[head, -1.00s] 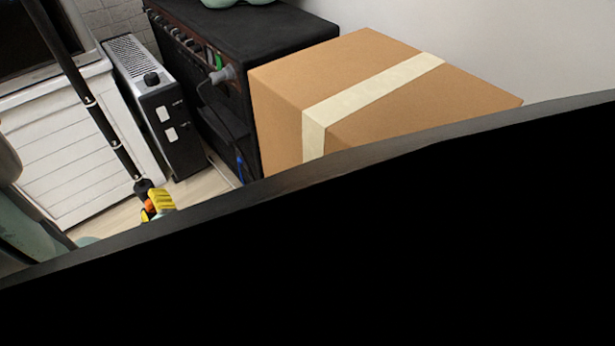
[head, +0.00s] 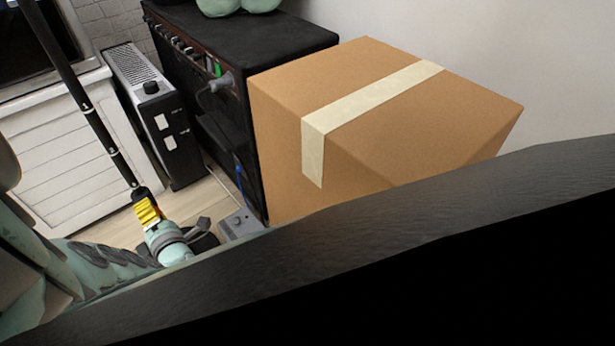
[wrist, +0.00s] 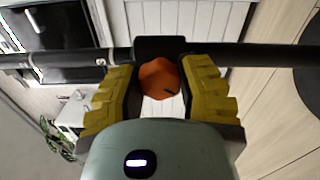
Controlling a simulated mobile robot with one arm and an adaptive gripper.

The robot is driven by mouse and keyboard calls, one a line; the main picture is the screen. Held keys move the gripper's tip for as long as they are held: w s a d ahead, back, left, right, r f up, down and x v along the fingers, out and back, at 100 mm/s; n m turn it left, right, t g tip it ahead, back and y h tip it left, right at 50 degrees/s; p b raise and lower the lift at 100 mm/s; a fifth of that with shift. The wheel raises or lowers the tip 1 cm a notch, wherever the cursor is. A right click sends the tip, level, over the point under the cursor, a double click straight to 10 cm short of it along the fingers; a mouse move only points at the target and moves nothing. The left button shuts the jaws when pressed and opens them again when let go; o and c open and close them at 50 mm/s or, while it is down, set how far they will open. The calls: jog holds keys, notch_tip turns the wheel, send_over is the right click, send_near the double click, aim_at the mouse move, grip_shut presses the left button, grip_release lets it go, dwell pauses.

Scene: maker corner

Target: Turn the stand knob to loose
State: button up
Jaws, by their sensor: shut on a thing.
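The stand is a black pole (head: 85,100) that runs slanting down in the head view. In the wrist view it lies across the picture (wrist: 225,56), with a dark collar in the middle. The orange stand knob (wrist: 159,79) sits at this collar, with a short dark mark on its face. My gripper (wrist: 161,84) has its yellow ribbed fingers on both sides of the knob, shut on it. In the head view my gripper (head: 148,212) is at the lower part of the pole, and the knob is hidden there.
A taped cardboard box (head: 400,120) stands at the right beside a black amplifier (head: 240,28). A black-and-silver heater-like unit (head: 150,110) and a white panelled cabinet (head: 60,150) stand behind the pole. A dark shape covers the lower right of the head view.

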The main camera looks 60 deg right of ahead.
jog(key=shift+a+n, duration=0.1)
jog(key=shift+n, duration=0.4)
jog(key=o, duration=1.2)
jog(key=shift+w, duration=0.15)
jog(key=shift+s, duration=0.25)
jog(key=v, duration=0.7)
jog(key=shift+s, duration=0.15)
